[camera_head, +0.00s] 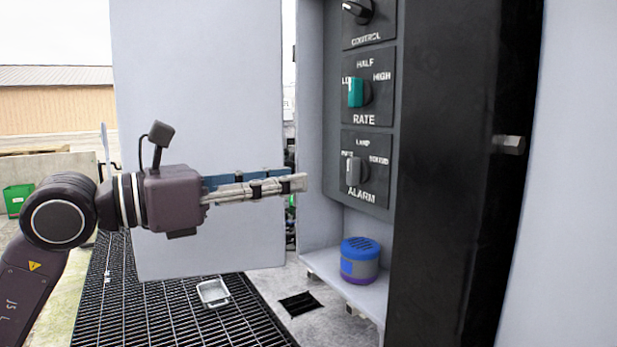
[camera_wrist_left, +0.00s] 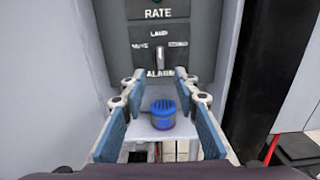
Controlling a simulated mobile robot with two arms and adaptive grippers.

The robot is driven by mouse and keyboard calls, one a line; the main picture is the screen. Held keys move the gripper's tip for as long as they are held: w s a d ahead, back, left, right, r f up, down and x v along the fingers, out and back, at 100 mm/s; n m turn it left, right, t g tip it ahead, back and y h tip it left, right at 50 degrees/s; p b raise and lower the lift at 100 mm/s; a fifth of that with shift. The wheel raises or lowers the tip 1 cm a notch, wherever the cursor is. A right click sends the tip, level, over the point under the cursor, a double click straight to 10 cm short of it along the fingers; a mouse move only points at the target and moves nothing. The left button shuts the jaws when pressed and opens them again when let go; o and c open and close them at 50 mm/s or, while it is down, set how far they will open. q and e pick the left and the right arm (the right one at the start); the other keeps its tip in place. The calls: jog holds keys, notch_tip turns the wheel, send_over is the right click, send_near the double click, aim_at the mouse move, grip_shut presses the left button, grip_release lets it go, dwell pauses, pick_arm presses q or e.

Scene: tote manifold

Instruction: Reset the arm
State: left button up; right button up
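My left gripper (camera_head: 293,184) reaches in from the left in the head view, held level in front of the open cabinet. In the left wrist view my left gripper (camera_wrist_left: 161,98) shows its two blue-padded fingers spread well apart with nothing between them. Beyond the fingers is the grey ALARM knob (camera_wrist_left: 160,58) on the dark panel. The cylinder also shows in the head view (camera_head: 359,261). My right gripper is in neither view.
The panel (camera_head: 367,120) carries a teal RATE knob (camera_head: 356,92) and a black CONTROL knob (camera_head: 358,11). A pale cabinet door (camera_head: 200,90) stands open behind my left arm. A small metal tray (camera_head: 212,293) lies on the floor grating (camera_head: 160,315). A dark door (camera_head: 440,170) stands right of the panel.

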pick_arm(q)
jog(key=shift+s+a, duration=0.3)
jog(key=shift+a, duration=0.1)
